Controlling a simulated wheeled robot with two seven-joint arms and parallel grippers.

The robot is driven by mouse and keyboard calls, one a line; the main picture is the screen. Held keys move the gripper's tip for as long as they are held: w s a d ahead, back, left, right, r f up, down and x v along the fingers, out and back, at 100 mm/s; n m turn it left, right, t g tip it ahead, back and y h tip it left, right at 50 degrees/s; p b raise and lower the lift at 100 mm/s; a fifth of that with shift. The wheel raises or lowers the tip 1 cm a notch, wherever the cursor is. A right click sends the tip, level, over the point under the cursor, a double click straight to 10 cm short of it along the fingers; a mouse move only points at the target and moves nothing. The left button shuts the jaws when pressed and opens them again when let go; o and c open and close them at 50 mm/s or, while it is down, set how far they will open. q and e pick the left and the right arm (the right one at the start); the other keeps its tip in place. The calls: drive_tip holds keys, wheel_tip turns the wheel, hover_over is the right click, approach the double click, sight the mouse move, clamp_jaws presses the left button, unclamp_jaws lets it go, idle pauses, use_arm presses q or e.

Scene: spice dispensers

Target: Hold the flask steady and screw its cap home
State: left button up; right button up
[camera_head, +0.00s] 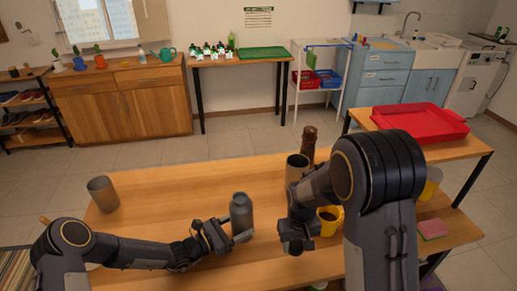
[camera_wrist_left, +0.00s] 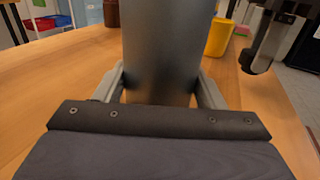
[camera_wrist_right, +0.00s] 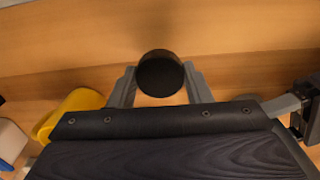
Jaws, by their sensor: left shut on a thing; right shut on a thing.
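The grey flask (camera_head: 241,214) stands upright on the wooden table. My left gripper (camera_head: 238,233) is shut around its body. In the left wrist view the flask (camera_wrist_left: 165,45) fills the middle, with a finger on each side; its top is out of that view. My right gripper (camera_head: 297,240) is to the right of the flask, above the table, shut on the dark cylindrical cap (camera_wrist_right: 160,74). The cap also hangs from the right fingers in the left wrist view (camera_wrist_left: 259,60), apart from the flask. My right arm hides part of the table.
A yellow mug (camera_head: 330,221) stands close to the right gripper. A grey-brown canister (camera_head: 297,168) and a dark brown bottle (camera_head: 309,142) stand behind. Another canister (camera_head: 103,195) stands at the left. A red tray (camera_head: 420,122) lies on the side table. The table's middle left is clear.

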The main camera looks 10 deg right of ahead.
drive_tip(key=shift+w, duration=0.1)
drive_tip(key=w+a+r+n, duration=0.1)
drive_tip(key=w+a+r, duration=0.4)
drive_tip(key=r, duration=0.6)
drive_tip(key=w+a+r, duration=0.6)
drive_tip(key=a+r, duration=0.3)
drive_tip(key=r, duration=0.1)
drive_tip(key=shift+r+n, duration=0.35)
drive_tip(key=shift+n, duration=0.05)
hover_over(241, 201)
drive_tip(key=shift+f, duration=2.9)
drive_tip(key=shift+f, duration=0.95)
